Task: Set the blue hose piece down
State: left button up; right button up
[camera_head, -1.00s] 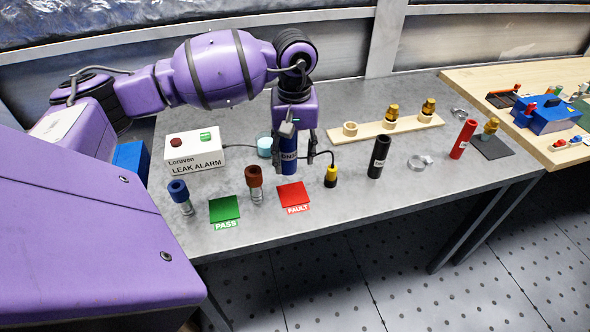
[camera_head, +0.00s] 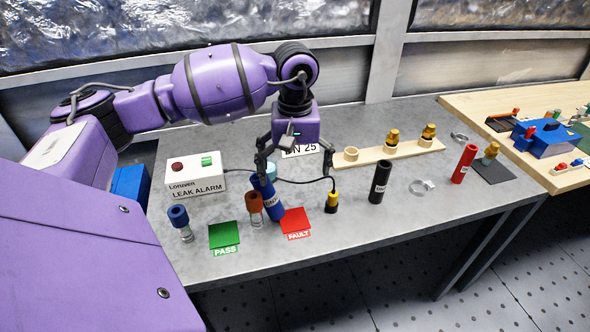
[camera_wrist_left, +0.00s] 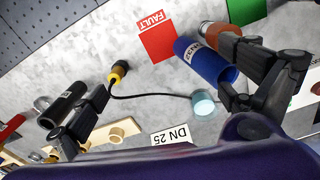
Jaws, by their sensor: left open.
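The blue hose piece (camera_head: 270,201) stands tilted, its top leaning left, close to the brown-capped vial (camera_head: 253,207) and left of the red FAULT card (camera_head: 295,221). I cannot tell whether it rests against the vial. In the left wrist view the blue hose piece (camera_wrist_left: 207,62) is beside the right-hand finger, its open end toward me. My left gripper (camera_head: 296,170) is open above the table, with its fingers spread wide. Its left finger is near the hose's top; the space between the fingers holds nothing. The DN 25 label (camera_head: 301,150) lies behind it. My right gripper is out of view.
A blue-capped vial (camera_head: 180,222) and green PASS card (camera_head: 224,235) are front left. A black hose (camera_head: 379,181) and red hose (camera_head: 464,164) stand right. A wooden fitting strip (camera_head: 370,153) lies behind.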

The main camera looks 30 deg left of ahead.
pick_arm(q)
notch_tip(320, 180, up, 12)
dwell(0.7)
dwell(0.5)
